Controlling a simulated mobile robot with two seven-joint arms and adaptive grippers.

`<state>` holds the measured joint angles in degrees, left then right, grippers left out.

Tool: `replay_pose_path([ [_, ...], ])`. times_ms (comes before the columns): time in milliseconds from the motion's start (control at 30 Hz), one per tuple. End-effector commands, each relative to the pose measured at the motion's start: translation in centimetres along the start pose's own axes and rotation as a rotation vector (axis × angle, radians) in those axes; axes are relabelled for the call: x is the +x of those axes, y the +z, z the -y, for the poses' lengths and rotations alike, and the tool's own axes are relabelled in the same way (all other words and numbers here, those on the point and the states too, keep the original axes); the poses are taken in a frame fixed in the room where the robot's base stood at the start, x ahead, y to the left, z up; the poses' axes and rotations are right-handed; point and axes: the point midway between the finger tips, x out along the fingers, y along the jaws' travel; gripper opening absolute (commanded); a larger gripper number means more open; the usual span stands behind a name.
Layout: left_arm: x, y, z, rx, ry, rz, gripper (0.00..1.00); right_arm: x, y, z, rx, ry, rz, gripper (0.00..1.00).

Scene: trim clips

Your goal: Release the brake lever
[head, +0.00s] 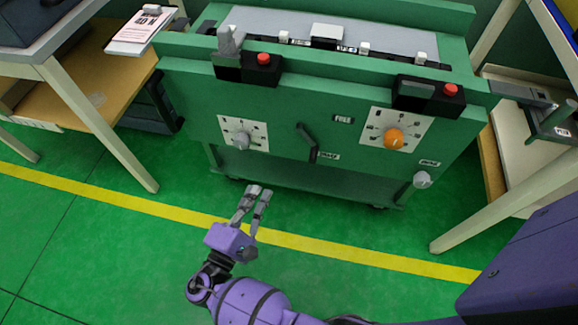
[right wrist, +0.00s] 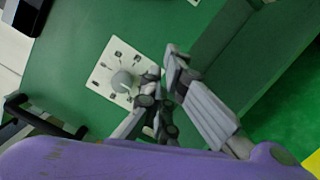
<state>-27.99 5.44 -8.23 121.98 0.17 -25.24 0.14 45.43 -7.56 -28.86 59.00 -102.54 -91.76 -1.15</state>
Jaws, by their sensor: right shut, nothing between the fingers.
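A black bent lever (head: 307,141) sits on the green front panel between two dials, with a small label at its lower right. The label is too small to read, so I cannot tell for sure that this is the brake lever. My right gripper (head: 258,189) is in front of the machine, below and left of the lever in the head view. Its fingers are shut and empty, and it looks apart from the lever. My left gripper is not in view.
The grey-knob dial (head: 241,140) is left of the lever; the orange-knob dial (head: 393,138) is right. Black boxes with red buttons (head: 264,59) sit above. Tables (head: 100,130) flank the green machine (head: 185,85). The floor before it is clear.

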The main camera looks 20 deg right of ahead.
Motion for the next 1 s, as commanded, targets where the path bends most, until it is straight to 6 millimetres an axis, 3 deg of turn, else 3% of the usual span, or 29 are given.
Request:
replay_pose_path([
  [133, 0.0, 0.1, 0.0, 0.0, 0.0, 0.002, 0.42, 0.0, 1.1, -0.6, 0.0, 0.024, 0.047, 0.0],
  [567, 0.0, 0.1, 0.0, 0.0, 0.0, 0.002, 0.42, 0.8, 1.2, -0.5, -0.001, 0.021, 0.05, 0.0],
  [667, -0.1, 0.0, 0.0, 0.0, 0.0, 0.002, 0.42, 2.1, 1.3, -0.5, 0.0, 0.021, 0.049, 0.0],
  [1000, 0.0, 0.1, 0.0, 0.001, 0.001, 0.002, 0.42, 9.3, 1.7, -0.6, -0.001, 0.021, 0.05, 0.0],
])
